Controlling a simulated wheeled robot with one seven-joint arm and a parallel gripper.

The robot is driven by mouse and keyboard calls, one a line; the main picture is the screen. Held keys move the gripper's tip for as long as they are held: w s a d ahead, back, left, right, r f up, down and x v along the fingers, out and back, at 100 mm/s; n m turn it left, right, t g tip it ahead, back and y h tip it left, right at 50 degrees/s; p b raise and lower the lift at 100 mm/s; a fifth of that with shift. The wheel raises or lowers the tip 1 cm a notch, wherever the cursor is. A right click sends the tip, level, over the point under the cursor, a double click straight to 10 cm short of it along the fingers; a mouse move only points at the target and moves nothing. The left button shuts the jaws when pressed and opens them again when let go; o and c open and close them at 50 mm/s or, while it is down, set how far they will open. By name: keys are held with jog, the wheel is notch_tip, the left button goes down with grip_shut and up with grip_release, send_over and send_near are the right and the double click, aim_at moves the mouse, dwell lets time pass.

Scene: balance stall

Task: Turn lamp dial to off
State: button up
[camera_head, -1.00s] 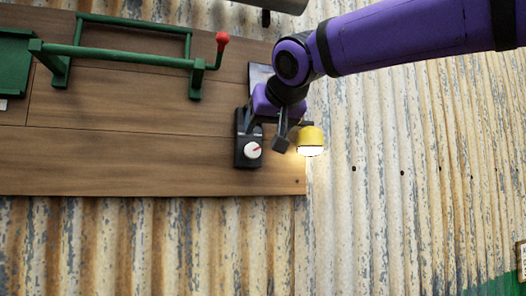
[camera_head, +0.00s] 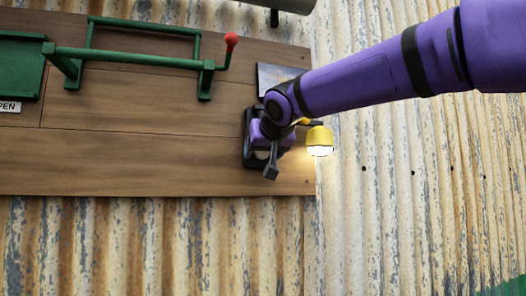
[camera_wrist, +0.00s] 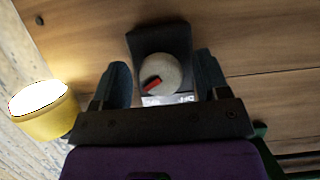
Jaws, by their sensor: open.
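The lamp dial (camera_wrist: 163,72) is a round pale knob with a red pointer mark, set on a black box (camera_wrist: 150,38) on the wooden board. In the wrist view it sits between and just beyond my open fingers, and white lettering partly shows below it. My gripper (camera_wrist: 160,82) is open and empty, one finger on each side of the dial. In the head view my gripper (camera_head: 268,160) covers most of the black box and the dial. The yellow lamp (camera_head: 319,141) beside it is lit; it also glows in the wrist view (camera_wrist: 45,112).
A green frame with a red-knobbed crank (camera_head: 231,40) is mounted on the wooden board (camera_head: 120,150) at upper left. A dark picture panel (camera_head: 272,78) is just above my gripper. A corrugated metal wall (camera_head: 150,250) lies below and right of the board.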

jog(key=shift+c, duration=0.3)
jog(key=c, duration=0.9)
jog(key=shift+o, duration=0.2)
jog(key=n+t+h, duration=0.1)
jog(key=n+t, duration=0.1)
jog(key=n, duration=0.4)
jog(key=n+t+h, duration=0.2)
jog(key=n, duration=0.5)
jog(key=n+t+h, duration=0.2)
jog(key=n+t, duration=0.1)
jog(key=n, duration=0.3)
jog(key=shift+f+n, duration=0.15)
jog(key=shift+n, duration=0.15)
jog(key=shift+a, duration=0.1)
jog(key=o, duration=0.9)
